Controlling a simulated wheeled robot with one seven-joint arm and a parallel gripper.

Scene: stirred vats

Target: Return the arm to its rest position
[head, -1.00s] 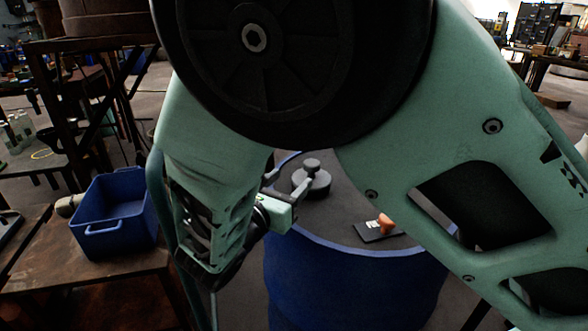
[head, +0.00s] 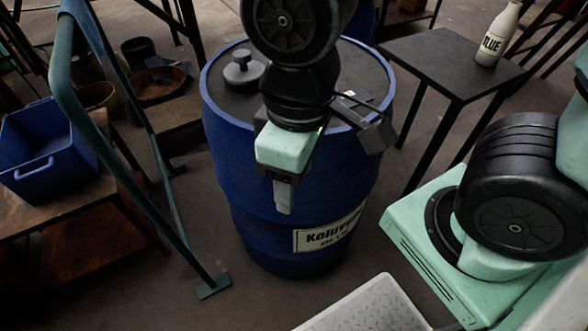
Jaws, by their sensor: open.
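My gripper (head: 322,152) hangs in front of the near side of a blue drum (head: 240,185), below my black wrist joint. It is open, with nothing seen between its jaws; its fingertips are partly hidden by its own body. My arm comes down from the top of the picture over the drum's dark top. Another part of my arm, mint with a black joint, fills the right side. The drum bears a white label (head: 330,230) with partly readable lettering. A dark knobbed weight (head: 243,72) stands on the drum's top.
A blue bin (head: 45,150) rests on a brown table at left. A teal rail frame (head: 85,120) stands between it and the drum. A dark side table (head: 450,55) at upper right holds a white bottle (head: 497,35) marked BLUE.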

